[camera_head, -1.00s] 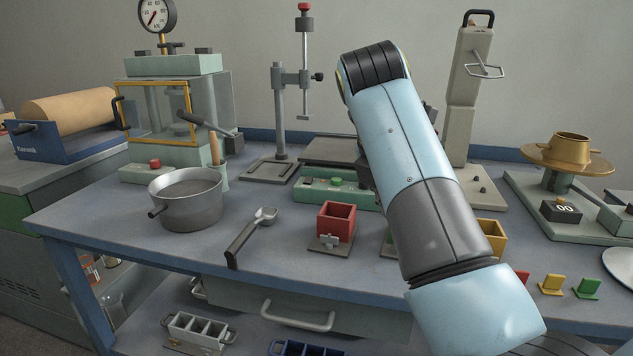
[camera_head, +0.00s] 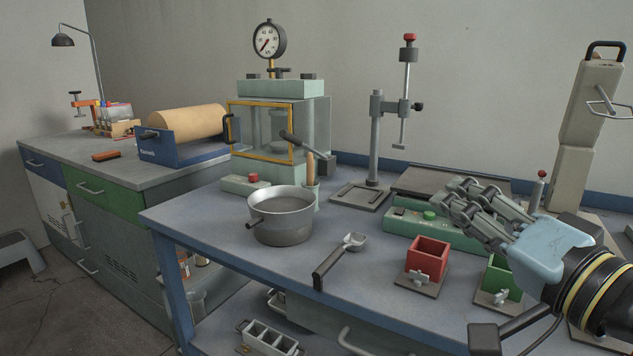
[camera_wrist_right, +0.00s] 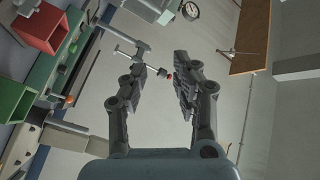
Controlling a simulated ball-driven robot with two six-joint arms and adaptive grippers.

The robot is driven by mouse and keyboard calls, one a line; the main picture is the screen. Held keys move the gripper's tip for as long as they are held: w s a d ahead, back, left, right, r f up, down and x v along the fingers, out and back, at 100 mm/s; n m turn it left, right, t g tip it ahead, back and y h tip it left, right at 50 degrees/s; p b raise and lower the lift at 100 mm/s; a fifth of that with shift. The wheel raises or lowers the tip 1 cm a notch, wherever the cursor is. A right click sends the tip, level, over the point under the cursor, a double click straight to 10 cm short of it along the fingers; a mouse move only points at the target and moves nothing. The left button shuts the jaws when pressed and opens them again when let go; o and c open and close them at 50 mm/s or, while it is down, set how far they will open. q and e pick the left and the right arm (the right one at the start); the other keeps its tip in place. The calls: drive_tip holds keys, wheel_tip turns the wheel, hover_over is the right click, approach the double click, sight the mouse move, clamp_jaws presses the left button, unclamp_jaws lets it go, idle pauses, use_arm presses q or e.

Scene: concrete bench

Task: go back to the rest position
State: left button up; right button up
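My right gripper (camera_head: 470,205) is at the right of the head view, above the bench and behind the red and green boxes. In the right wrist view my right gripper (camera_wrist_right: 158,95) shows two separated fingers with nothing between them. It is open and empty. My left gripper is in neither view.
The blue-grey bench (camera_head: 200,222) holds a metal pot (camera_head: 282,222), a scoop (camera_head: 335,262), a red box (camera_head: 428,257) and a green box (camera_head: 499,282). A press with a gauge (camera_head: 269,40) and a clamp stand (camera_head: 376,140) stand behind. A roll of brown paper (camera_head: 188,120) is at left.

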drive_tip(key=s+d+f+n+g+h, duration=0.25)
drive_tip(key=s+f+n+g, duration=0.45)
drive_tip(key=s+f, duration=0.6)
drive_tip(key=s+d+f+n+g+h, duration=0.1)
drive_tip(key=s+d+f+g+h, duration=0.4)
drive_tip(key=s+d+f+g, duration=0.45)
drive_tip(key=s+f+t, duration=0.1)
drive_tip(key=s+f, duration=0.1)
drive_tip(key=f, duration=1.1)
drive_tip(key=s+f, duration=0.2)
drive_tip(key=f, duration=1)
drive_tip(key=s+d+f+g, duration=0.1)
drive_tip(key=s+f, duration=1.3)
drive_tip(key=s, duration=0.4)
drive_tip(key=shift+f, duration=0.35)
